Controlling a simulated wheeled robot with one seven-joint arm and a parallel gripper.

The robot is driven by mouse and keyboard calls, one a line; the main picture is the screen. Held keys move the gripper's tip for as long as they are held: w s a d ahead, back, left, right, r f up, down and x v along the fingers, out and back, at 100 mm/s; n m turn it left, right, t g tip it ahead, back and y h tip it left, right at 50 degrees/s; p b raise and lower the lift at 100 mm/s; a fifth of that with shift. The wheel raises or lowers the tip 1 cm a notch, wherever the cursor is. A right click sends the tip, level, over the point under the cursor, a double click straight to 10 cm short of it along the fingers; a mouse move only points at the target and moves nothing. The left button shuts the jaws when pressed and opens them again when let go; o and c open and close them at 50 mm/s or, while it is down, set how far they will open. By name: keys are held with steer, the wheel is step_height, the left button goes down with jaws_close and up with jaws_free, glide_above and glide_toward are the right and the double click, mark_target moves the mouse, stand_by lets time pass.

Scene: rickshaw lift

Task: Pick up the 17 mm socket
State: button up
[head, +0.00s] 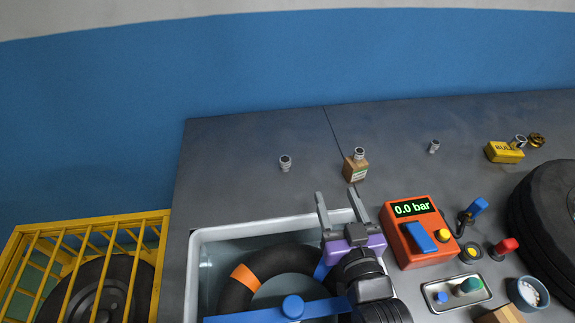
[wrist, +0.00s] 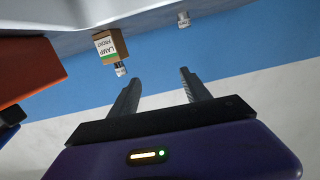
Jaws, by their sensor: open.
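Several small silvery sockets stand on the grey bench; their size marks are too small to read, so I cannot tell which is the 17 mm one. One socket (head: 285,163) stands alone at the left, and shows in the wrist view (wrist: 183,19). A second socket (head: 359,154) sits on a brown box (head: 355,170) marked LAMP in the wrist view (wrist: 120,69). A third socket (head: 433,146) stands alone farther right. A fourth socket (head: 519,140) is at the yellow box. My gripper (head: 336,193) is open and empty, nearer than the brown box.
A grey bin (head: 194,270) with a tyre inside lies below my gripper. An orange-red pressure box (head: 418,232) reading 0.0 bar stands right of it. The yellow box (head: 503,152) and a brass part (head: 537,139) are at the right. The bench's back left is clear.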

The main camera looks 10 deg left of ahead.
mark_target(287, 164)
steer(key=shift+n+g+y, duration=0.3)
steer(key=shift+n+g, duration=0.2)
steer(key=shift+g, duration=0.2)
steer(key=w+a, duration=0.1)
steer(key=w, duration=0.1)
steer(key=w+a, duration=0.2)
steer(key=w+a+f, duration=0.1)
steer(key=w, duration=0.1)
steer(key=shift+a, duration=0.25)
steer(key=w+a+f+g, duration=0.1)
steer(key=w+a, duration=0.1)
steer(key=w+a+f+n+g, duration=0.1)
steer(key=a, duration=0.1)
steer(key=w+a+f+g, duration=0.1)
steer(key=w+a+f, duration=0.1)
steer(key=shift+w+b, duration=0.3)
steer(key=shift+b, duration=0.1)
steer(key=shift+x, duration=3.1)
steer(key=shift+a+r, duration=0.1)
steer(key=shift+a, duration=0.1)
jaws_close()
